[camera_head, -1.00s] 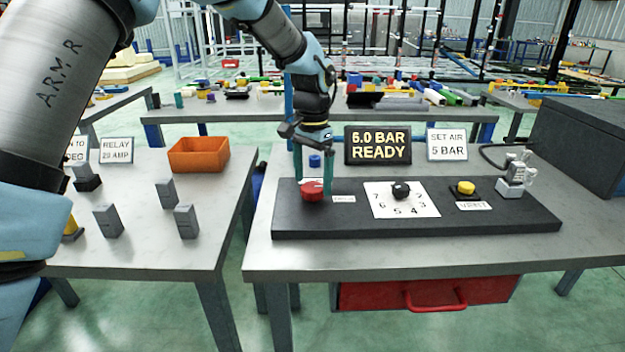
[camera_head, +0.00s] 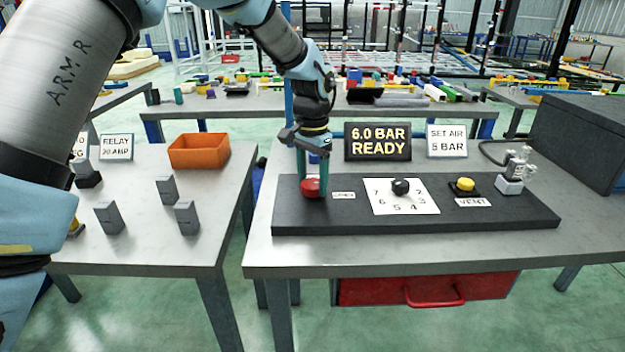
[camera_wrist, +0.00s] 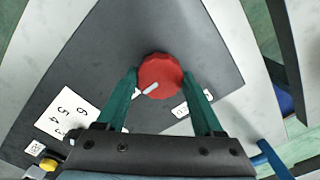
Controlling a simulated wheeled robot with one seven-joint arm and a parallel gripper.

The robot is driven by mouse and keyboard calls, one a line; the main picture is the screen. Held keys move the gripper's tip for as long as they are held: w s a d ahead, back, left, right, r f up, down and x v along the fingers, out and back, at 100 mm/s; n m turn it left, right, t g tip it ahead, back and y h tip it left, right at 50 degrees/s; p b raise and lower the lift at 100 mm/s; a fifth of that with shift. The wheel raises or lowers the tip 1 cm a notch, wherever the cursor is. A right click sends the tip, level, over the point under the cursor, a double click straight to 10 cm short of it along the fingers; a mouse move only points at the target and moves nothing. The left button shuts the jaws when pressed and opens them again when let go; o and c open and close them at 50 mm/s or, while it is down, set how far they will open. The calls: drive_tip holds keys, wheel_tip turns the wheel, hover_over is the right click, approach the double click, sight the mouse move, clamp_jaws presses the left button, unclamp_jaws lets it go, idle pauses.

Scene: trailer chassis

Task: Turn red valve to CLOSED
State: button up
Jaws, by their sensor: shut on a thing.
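The red valve (camera_head: 313,188) is a round knob at the left end of the dark panel (camera_head: 400,222). In the wrist view the valve (camera_wrist: 161,73) has a white pointer mark aimed toward the lower left. A small white label (camera_head: 343,195) lies just right of the valve; in the wrist view it is partly hidden by a finger, and its text cannot be read. My gripper (camera_head: 313,180) points down over the valve. In the wrist view its two teal fingers (camera_wrist: 160,82) are closed on opposite sides of the knob.
A dial card with a black knob (camera_head: 400,187), a yellow button (camera_head: 465,185) and a grey fitting (camera_head: 513,175) stand to the right on the panel. A display (camera_head: 378,142) reads "6.0 BAR READY". A sign (camera_head: 446,141) reads "SET AIR 5 BAR".

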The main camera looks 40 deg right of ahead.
drive_tip(key=c, duration=0.5)
drive_tip(key=shift+o, duration=0.2)
drive_tip(key=shift+n, duration=0.3)
drive_tip(key=n, duration=0.2)
drive_tip(key=shift+n, duration=0.3)
drive_tip(key=n, duration=0.4)
drive_tip(key=shift+n, duration=0.3)
drive_tip(key=n, duration=0.5)
drive_tip(key=n+p, duration=0.1)
drive_tip(key=n, duration=0.4)
drive_tip(key=o, duration=1.4)
